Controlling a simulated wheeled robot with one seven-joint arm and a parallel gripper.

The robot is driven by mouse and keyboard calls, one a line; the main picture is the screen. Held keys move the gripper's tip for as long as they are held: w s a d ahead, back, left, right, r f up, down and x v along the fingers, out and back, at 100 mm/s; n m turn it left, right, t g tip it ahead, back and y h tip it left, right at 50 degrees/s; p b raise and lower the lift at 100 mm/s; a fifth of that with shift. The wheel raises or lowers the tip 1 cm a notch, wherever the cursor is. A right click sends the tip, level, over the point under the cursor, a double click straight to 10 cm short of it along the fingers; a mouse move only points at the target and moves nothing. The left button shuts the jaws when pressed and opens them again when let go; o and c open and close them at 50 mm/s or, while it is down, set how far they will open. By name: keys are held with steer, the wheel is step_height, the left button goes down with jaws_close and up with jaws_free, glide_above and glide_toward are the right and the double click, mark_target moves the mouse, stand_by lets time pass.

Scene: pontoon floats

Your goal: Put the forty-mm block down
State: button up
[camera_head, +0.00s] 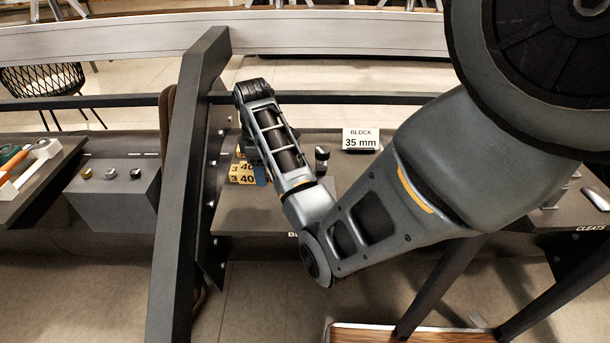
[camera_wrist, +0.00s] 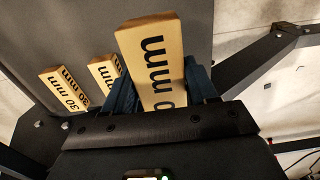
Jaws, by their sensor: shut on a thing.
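My gripper (camera_wrist: 156,80) is shut on a pale wooden block (camera_wrist: 152,45), which stands between the blue fingers in the wrist view. Its print reads "0 mm"; the first digit is hidden by the gripper. In the head view, yellow block faces (camera_head: 243,174) marked "3" and "40" show at the gripper's left side, partly covered by my arm. Two blocks marked "30 mm", one at the far left (camera_wrist: 63,90) and one nearer (camera_wrist: 104,72), lie left of the held block in the wrist view. I cannot tell whether the held block touches the shelf.
A "BLOCK 35 mm" sign (camera_head: 361,140) stands on the dark shelf (camera_head: 236,216) right of my gripper. A small black-topped item (camera_head: 321,158) is between them. A dark slanted post (camera_head: 187,180) rises close on the left. A grey box with knobs (camera_head: 112,195) is beyond it.

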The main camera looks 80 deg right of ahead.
steer(key=s+d, duration=0.1)
steer(key=s, duration=0.1)
steer(key=s+d, duration=0.1)
steer(key=shift+s+d+r, duration=0.25)
steer(key=shift+s+d, duration=0.1)
glide_above(244, 206)
step_height(244, 206, down, 7)
steer(key=shift+r, duration=0.1)
steer(key=shift+f, duration=2)
steer(key=o, duration=1.2)
steer(key=shift+f, duration=0.1)
